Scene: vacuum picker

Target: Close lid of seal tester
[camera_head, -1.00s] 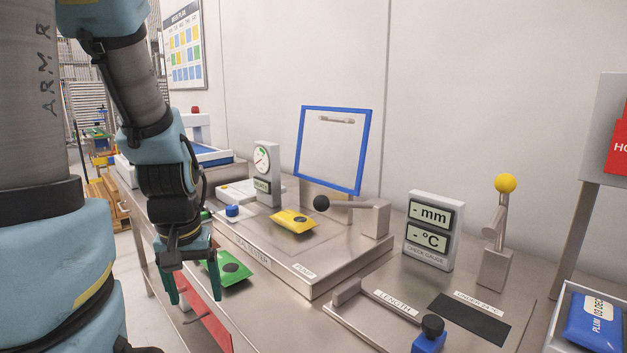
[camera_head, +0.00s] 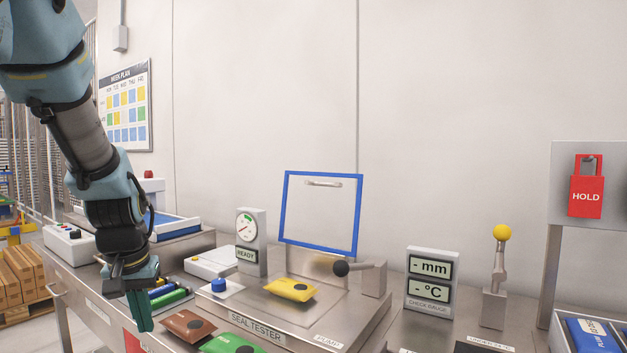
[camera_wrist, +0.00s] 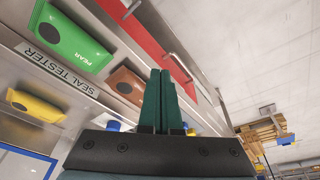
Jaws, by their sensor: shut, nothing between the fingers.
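The seal tester (camera_head: 257,328) is a steel box in the middle of the head view. Its lid (camera_head: 282,215), a clear panel in a blue frame with a handle (camera_head: 323,183) near its top edge, stands raised at the back. A yellow pouch (camera_head: 290,289) lies on the tester's top. My gripper (camera_head: 146,326) hangs left of the tester, in front of the bench, pointing down. Its green fingers are together and empty. The wrist view shows the shut fingers (camera_wrist: 161,100) beside the tester's front label (camera_wrist: 61,72).
A green pouch (camera_head: 230,344) and a brown pouch (camera_head: 188,325) lie before the tester. A gauge (camera_head: 250,240) reading READY and a blue button (camera_head: 218,285) stand left of it. A black-knobbed lever (camera_head: 341,268) is at right, with a check gauge (camera_head: 431,280) beyond.

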